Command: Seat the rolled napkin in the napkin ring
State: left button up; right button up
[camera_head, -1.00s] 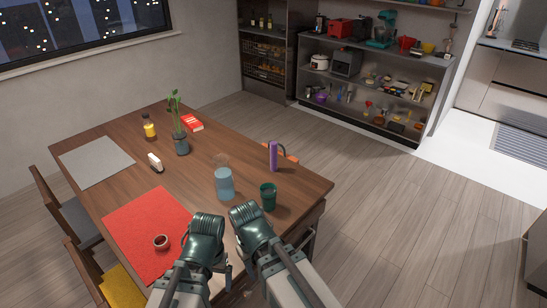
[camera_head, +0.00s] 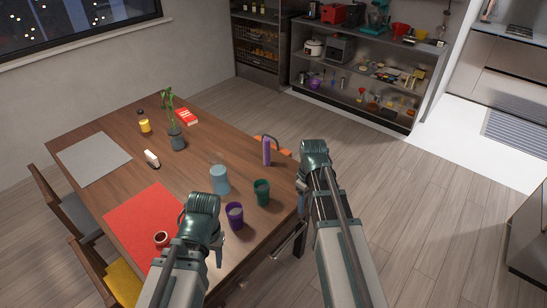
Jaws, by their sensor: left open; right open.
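A small dark red, open-topped round piece (camera_head: 161,239), which looks like the napkin ring, sits on the red placemat (camera_head: 140,215). A tall purple upright roll-like piece (camera_head: 267,151) stands near the table's far right edge; I cannot tell for sure that it is the rolled napkin. My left gripper (camera_head: 218,256) is open over the near part of the table, right of the ring and apart from it; its fingers are mostly hidden by its own wrist. My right gripper (camera_head: 301,186) is open by the table's right edge, right of the green cup, and partly hidden.
A purple cup (camera_head: 234,215), a green cup (camera_head: 262,193) and a blue jar (camera_head: 219,181) stand between my grippers. A white piece (camera_head: 152,160), a plant vase (camera_head: 176,138), a yellow bottle (camera_head: 143,122) and a red box (camera_head: 186,116) are farther back. The grey placemat (camera_head: 92,160) is bare.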

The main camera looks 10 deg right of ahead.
aim_at(159, 234)
jog(key=i+l, duration=0.25)
jog(key=l, duration=0.15)
jog(key=i+l, duration=0.2)
jog(key=l, duration=0.25)
jog(key=i+l, duration=0.25)
jog(key=l, duration=0.15)
jog(key=i+l, duration=0.25)
jog(key=l, duration=0.2)
jog(key=i+l, duration=0.2)
jog(key=l, duration=0.2)
jog(key=i+l, duration=0.25)
jog(key=l, duration=0.2)
jog(key=i+l, duration=0.25)
jog(key=l, duration=0.15)
jog(key=u, duration=2.05)
